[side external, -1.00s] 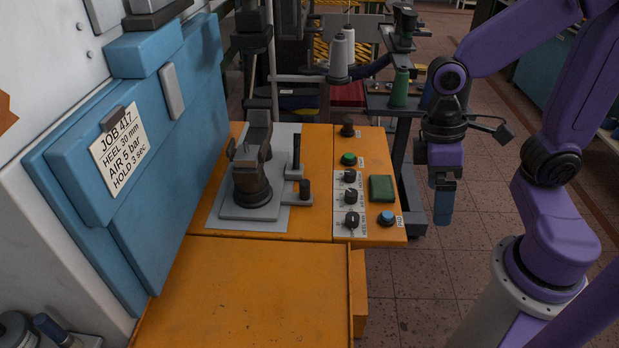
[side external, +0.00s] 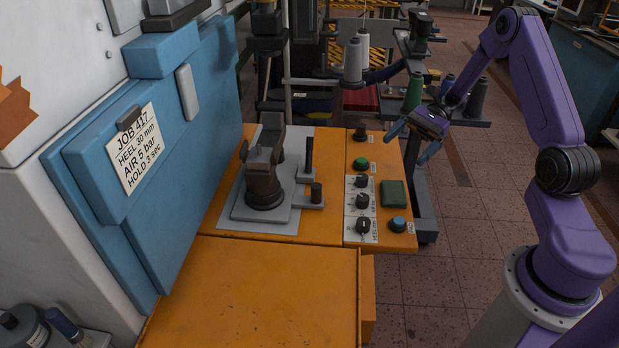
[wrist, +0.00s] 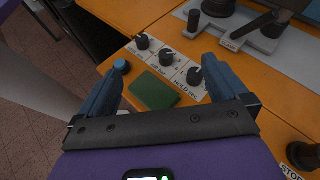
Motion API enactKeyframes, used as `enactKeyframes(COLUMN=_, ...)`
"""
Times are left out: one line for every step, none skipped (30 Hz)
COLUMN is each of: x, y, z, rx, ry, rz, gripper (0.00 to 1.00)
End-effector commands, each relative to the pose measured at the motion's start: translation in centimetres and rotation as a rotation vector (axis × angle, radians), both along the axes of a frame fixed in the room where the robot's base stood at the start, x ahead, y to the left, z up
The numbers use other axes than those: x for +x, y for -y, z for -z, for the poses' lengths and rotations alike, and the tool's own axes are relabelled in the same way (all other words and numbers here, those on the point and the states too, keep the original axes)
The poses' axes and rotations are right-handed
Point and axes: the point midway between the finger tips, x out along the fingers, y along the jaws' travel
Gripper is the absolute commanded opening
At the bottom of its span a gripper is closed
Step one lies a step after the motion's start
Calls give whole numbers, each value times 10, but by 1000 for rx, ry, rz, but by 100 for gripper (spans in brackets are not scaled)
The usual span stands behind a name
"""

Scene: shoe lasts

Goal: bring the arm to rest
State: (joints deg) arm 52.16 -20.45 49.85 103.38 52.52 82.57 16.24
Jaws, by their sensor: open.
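My gripper (side external: 406,149) is raised in the side view, to the right of and above the orange machine's control strip. Its two blue fingers are spread apart with nothing between them. In the wrist view the open fingers (wrist: 163,70) appear above the controls, with the green pad (wrist: 153,90) seen between them. The gripper appears clear of the machine.
Black knobs (side external: 362,201), a green button (side external: 361,164) and a blue button (side external: 398,224) sit on the orange bench (side external: 270,285). Thread spools (side external: 413,92) stand behind my gripper.

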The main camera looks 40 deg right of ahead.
Motion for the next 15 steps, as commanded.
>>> enactKeyframes(x=4, y=22, z=8, rx=44, ry=-22, rz=96, gripper=100)
enactKeyframes(x=5, y=33, z=11, rx=68, ry=-31, rz=148, gripper=100)
enactKeyframes(x=7, y=47, z=16, rx=97, ry=-41, rz=209, gripper=100)
enactKeyframes(x=8, y=57, z=18, rx=118, ry=-47, rz=252, gripper=100)
enactKeyframes(x=8, y=66, z=21, rx=138, ry=-52, rz=292, gripper=100)
enactKeyframes(x=8, y=77, z=24, rx=160, ry=-57, rz=337, gripper=100)
enactKeyframes(x=8, y=84, z=26, rx=176, ry=-59, rz=367, gripper=100)
enactKeyframes(x=8, y=90, z=28, rx=188, ry=-61, rz=392, gripper=100)
enactKeyframes(x=7, y=97, z=30, rx=202, ry=-63, rz=419, gripper=100)
enactKeyframes(x=7, y=100, z=31, rx=210, ry=-62, rz=435, gripper=100)
enactKeyframes(x=7, y=103, z=32, rx=216, ry=-63, rz=447, gripper=100)
enactKeyframes(x=7, y=105, z=32, rx=221, ry=-64, rz=456, gripper=100)
enactKeyframes(x=7, y=105, z=33, rx=223, ry=-65, rz=460, gripper=100)
enactKeyframes(x=8, y=104, z=33, rx=226, ry=-65, rz=462, gripper=100)
enactKeyframes(x=9, y=101, z=34, rx=226, ry=-65, rz=463, gripper=100)
